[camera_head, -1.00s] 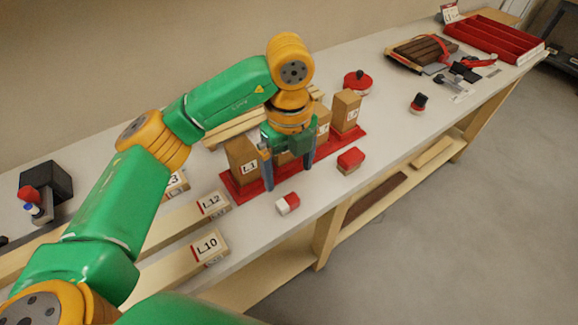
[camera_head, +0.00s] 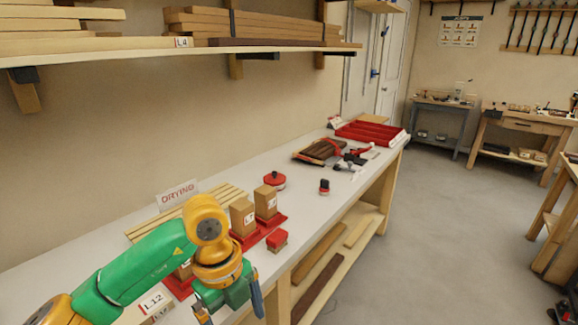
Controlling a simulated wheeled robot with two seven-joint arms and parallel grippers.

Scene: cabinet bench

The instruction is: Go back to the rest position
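My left arm comes in from the lower left, with its green and orange links over the bench. My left gripper (camera_head: 230,307) hangs pointing down near the bench's front edge, at the near end of the row of wooden blocks. Its two fingers are spread apart, and I see nothing held between them. The fingertips are close to the bottom of the picture. The arm and gripper hide the near part of the red base and whatever lies there. My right gripper is not in view.
Labelled wooden blocks (camera_head: 242,217) stand on a red base (camera_head: 273,223), with a red-topped block (camera_head: 277,239) in front. A red round tin (camera_head: 275,180), dark brush (camera_head: 324,187) and red tray (camera_head: 369,133) lie farther back. A shelf (camera_head: 150,50) with boards overhangs the bench.

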